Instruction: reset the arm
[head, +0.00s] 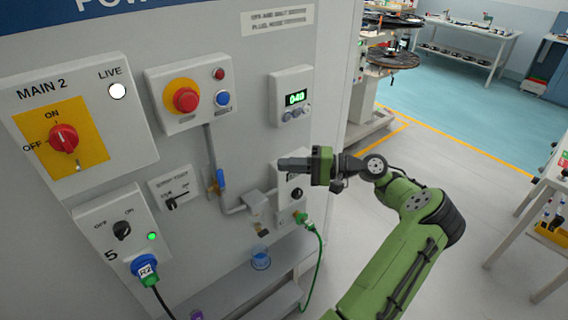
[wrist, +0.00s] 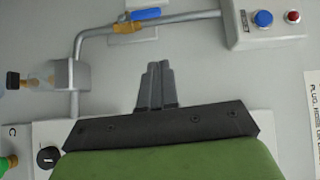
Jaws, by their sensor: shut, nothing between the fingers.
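My gripper (head: 284,164) is shut and empty in the head view, at the end of my green arm. It is in front of the grey cabinet, over the upper part of a small switch box (head: 284,193). In the wrist view my gripper (wrist: 157,68) shows its two grey fingers together, with the cabinet wall behind them. I cannot tell how far the fingertips are from the wall.
The cabinet carries a red MAIN 2 knob (head: 63,138), a red emergency button (head: 186,99), a display box (head: 295,98) and a pipe with a blue-handled valve (head: 220,180). A green cable (head: 318,262) hangs near my arm. Open floor (head: 450,170) lies to the right.

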